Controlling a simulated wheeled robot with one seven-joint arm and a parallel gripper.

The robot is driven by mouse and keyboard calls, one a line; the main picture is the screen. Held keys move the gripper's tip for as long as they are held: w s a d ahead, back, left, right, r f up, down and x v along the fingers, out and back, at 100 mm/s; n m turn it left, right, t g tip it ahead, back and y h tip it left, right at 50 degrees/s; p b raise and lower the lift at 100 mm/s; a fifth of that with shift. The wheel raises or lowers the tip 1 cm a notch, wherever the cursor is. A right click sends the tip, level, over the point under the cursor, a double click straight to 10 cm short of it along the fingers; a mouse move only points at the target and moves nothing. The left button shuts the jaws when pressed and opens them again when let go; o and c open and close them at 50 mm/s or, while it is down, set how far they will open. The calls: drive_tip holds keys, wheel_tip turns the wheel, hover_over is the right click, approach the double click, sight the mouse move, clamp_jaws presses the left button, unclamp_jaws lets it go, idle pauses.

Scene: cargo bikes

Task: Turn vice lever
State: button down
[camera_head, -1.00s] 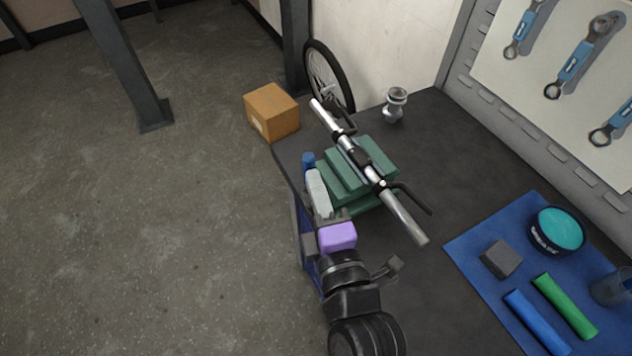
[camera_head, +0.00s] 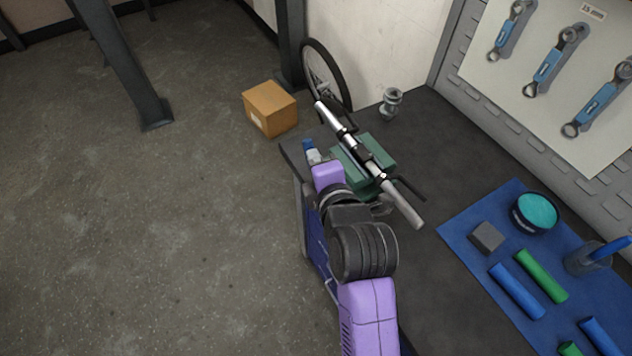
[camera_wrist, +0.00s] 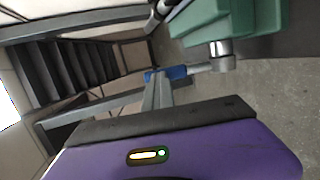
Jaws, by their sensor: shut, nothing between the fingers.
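A green vice (camera_head: 378,148) stands on the dark workbench with a silver handlebar (camera_head: 342,131) across its top. The vice lever has a blue end (camera_head: 308,145) at the bench's left edge. In the wrist view the lever shows as a silver rod with a blue grip (camera_wrist: 178,72), sticking out from below the green vice body (camera_wrist: 232,22). My gripper (camera_wrist: 155,80) is shut and empty, its narrow grey fingers against or very near the blue grip; contact cannot be told. In the head view my gripper (camera_head: 314,157) is mostly hidden by my purple wrist, just below the blue end.
A blue mat (camera_head: 465,232) with a teal-topped tin (camera_head: 537,211), a grey block (camera_head: 487,237) and blue and green grips lies on the right. A small metal part (camera_head: 391,103) stands behind the vice. A cardboard box (camera_head: 270,107) is left of the bench. Open floor lies left.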

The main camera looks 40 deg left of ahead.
drive_tip(key=shift+w+a+f+g+h+p, duration=0.15)
drive_tip(key=shift+w+a+h+p, duration=0.15)
drive_tip(key=shift+a, duration=0.25)
drive_tip(key=shift+w+a+f+g+h+p, duration=0.1)
drive_tip(key=shift+w+a+g+h, duration=0.1)
drive_tip(key=shift+a+h, duration=0.3)
drive_tip(key=shift+w+a+f+g+h+p, duration=0.15)
drive_tip(key=shift+w+a+h+p, duration=0.1)
drive_tip(key=shift+a, duration=0.4)
drive_tip(key=shift+a+f, duration=0.15)
drive_tip(key=shift+a, duration=0.05)
drive_tip(key=shift+w+a+f, duration=0.15)
drive_tip(key=shift+a+f, duration=0.2)
drive_tip(key=shift+a, duration=0.05)
